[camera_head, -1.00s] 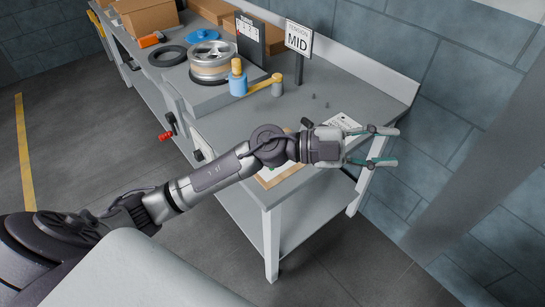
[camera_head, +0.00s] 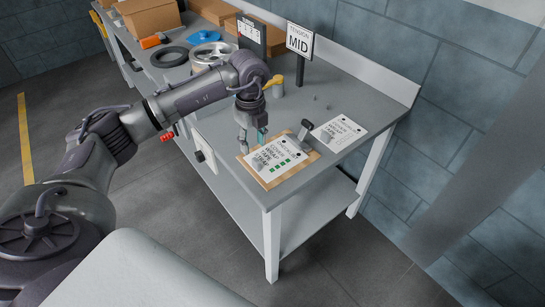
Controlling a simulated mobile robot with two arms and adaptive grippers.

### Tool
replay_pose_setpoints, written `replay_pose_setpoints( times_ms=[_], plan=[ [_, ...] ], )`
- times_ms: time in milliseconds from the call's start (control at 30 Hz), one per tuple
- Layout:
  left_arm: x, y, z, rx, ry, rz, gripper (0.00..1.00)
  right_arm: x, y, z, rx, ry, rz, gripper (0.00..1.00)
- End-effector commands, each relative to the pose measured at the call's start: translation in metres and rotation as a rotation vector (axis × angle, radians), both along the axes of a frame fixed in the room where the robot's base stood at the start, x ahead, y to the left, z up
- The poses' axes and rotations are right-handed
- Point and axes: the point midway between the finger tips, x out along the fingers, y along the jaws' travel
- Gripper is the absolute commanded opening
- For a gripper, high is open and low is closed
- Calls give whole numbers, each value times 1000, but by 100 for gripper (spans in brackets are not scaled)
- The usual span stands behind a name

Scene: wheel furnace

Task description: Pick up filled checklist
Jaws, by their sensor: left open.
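A checklist sheet with green marks (camera_head: 282,165) lies on a brown clipboard-like board (camera_head: 309,158) at the near edge of the bench. A second checklist sheet (camera_head: 344,131), with no green marks that I can see, lies behind it to the right. My left gripper (camera_head: 252,139) points down just above the left back edge of the marked sheet. It is open, with nothing seen between its fingers. I cannot tell whether its tips touch the sheet. My right gripper is not in view.
A small dark upright item (camera_head: 305,128) stands between the sheets. The MID sign (camera_head: 298,41), a metal wheel (camera_head: 212,53), black rings and cardboard boxes (camera_head: 151,17) stand further back.

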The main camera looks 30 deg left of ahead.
Motion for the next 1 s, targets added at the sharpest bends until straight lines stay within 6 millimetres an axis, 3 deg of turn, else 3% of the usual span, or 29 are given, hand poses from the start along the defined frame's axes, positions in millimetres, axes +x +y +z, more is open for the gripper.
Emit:
replay_pose_setpoints(
  times_ms=[100,367,633,933,1000],
  plan=[
    [0,0,-19,-1,3,-1,43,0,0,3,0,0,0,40],
    [0,-1,-39,-2,2,-2,43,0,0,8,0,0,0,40],
    [3,0,-77,-3,1,-3,43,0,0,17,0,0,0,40],
    [3,1,-83,-2,0,-4,43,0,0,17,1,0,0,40],
    [3,1,-83,-3,-1,-4,33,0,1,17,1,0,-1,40]
  ],
)
